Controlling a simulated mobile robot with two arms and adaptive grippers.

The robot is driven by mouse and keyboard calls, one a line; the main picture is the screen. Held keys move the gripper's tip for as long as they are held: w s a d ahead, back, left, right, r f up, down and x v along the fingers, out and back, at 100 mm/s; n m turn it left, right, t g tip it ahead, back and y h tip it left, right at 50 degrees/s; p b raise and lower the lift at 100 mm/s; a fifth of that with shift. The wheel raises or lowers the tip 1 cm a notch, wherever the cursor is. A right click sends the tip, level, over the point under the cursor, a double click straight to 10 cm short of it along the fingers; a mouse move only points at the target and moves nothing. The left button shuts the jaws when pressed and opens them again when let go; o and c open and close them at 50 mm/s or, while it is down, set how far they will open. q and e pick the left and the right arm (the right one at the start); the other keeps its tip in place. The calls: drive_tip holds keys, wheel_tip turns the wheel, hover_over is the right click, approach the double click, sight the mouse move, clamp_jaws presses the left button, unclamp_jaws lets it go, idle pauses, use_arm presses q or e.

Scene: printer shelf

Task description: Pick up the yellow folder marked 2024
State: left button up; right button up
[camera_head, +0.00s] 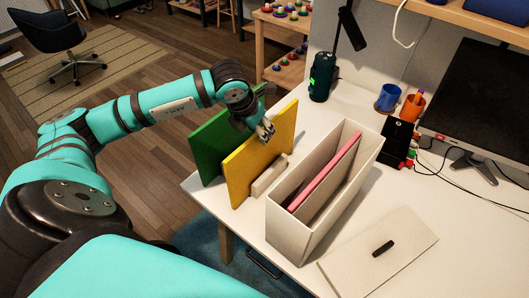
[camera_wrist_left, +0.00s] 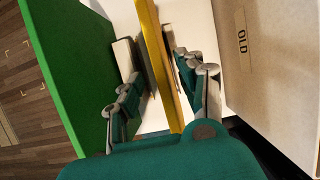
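The yellow folder (camera_head: 262,160) stands upright on the white table, between a green folder (camera_head: 215,140) and a white box. No 2024 marking is readable on it. My left gripper (camera_head: 265,129) is at its top edge. In the left wrist view the gripper's fingers (camera_wrist_left: 160,85) are spread, one on each side of the yellow folder (camera_wrist_left: 154,45), with gaps visible between fingers and folder. The green folder (camera_wrist_left: 65,70) is at the left there. My right gripper is not in view.
A small pale holder (camera_head: 269,176) stands against the yellow folder. The open white box (camera_head: 290,232) holds a pink folder (camera_head: 325,172); a box side reads OLD (camera_wrist_left: 242,35). A flat lid (camera_head: 385,262) with a black handle lies at the front right. A lamp and monitor stand behind.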

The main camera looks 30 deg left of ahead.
sight(265, 155)
use_arm(q)
drive_tip(key=p+x, duration=0.1)
drive_tip(key=x, duration=0.3)
drive_tip(key=shift+w+d+f, duration=0.1)
drive_tip(key=shift+w+f, duration=0.05)
drive_tip(key=shift+w, duration=0.1)
clamp_jaws()
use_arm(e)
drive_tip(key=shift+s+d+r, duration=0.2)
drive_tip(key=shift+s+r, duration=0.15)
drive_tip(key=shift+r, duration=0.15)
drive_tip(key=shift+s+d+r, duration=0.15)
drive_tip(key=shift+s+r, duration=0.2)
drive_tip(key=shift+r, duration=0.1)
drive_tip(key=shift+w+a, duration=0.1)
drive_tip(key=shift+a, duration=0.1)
